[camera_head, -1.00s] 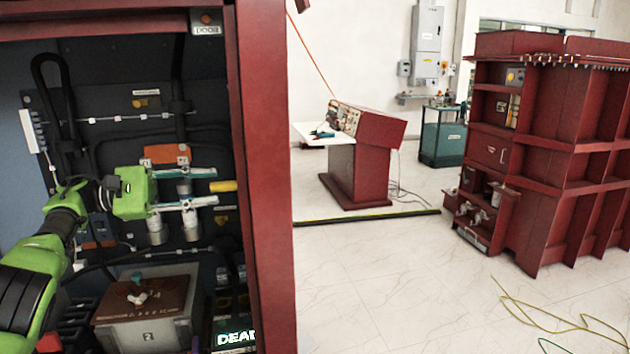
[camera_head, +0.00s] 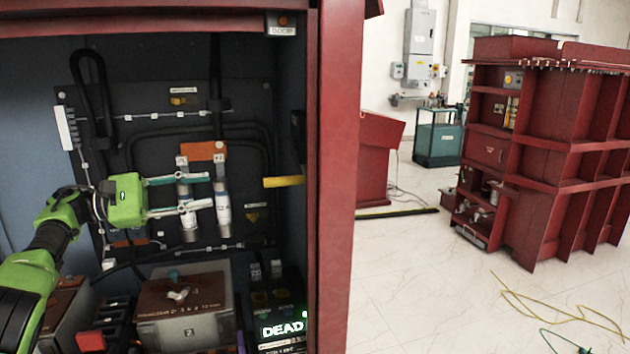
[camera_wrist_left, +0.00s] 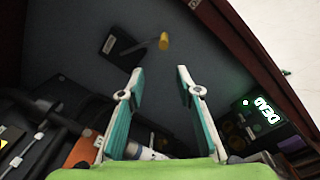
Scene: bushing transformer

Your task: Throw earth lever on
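A yellow handle (camera_head: 283,182), which I take to be the earth lever, sticks out horizontally at the right inner wall of the open red cabinet. In the left wrist view its yellow end (camera_wrist_left: 164,41) shows beyond the fingertips, beside a black plate (camera_wrist_left: 123,47). My left gripper (camera_head: 211,190), green with teal and white fingers, is open and empty. It points right toward the handle, at about its height, with a clear gap between. Its fingers cross in front of two white cylinders (camera_head: 222,212). My right gripper is not in view.
The cabinet's red front post (camera_head: 335,180) stands right of the handle. Below are a grey box with a brown top (camera_head: 185,300) and a lit "DEAD" display (camera_head: 283,329). Black cables (camera_head: 200,131) line the back panel. Open floor (camera_head: 420,260) lies outside to the right.

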